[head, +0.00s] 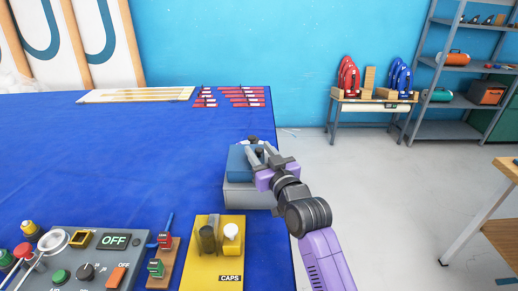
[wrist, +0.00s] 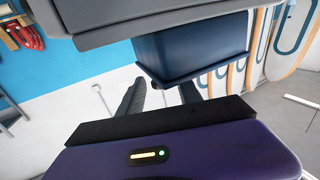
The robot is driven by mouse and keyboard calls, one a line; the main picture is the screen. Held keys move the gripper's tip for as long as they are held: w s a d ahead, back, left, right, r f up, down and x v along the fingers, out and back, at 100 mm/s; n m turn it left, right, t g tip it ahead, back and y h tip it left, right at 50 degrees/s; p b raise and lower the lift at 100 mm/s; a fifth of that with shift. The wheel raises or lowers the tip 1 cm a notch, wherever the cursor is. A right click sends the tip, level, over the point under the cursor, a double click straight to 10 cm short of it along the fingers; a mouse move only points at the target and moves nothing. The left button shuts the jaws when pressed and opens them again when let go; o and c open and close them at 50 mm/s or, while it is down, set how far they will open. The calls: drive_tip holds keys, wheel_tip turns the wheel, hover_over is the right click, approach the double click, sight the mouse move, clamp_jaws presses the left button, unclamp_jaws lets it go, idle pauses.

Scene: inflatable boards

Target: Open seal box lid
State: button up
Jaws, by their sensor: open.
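The seal box stands near the right edge of the blue table. It has a light grey base (head: 246,195) and a blue upper part (head: 237,163), which looks like the lid and sits on the base. My gripper (head: 262,152) is open at the top right of the blue part, with its fingers apart near a small dark knob. In the wrist view, the grey base (wrist: 120,20) is at the top and the blue part (wrist: 195,48) is beside the fingers (wrist: 160,95). The fingertips are partly hidden behind the blue part. I cannot tell whether they touch it.
A yellow CAPS stand (head: 213,255), a small wooden stand with red and green levers (head: 163,255) and a control panel reading OFF (head: 75,262) are at the table's front. Red strips (head: 230,97) and a pale board (head: 137,95) lie at the back. The table's middle (head: 120,160) is clear.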

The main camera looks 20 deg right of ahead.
drive_tip(key=shift+w, duration=0.35)
clamp_jaws()
idle(1.2)
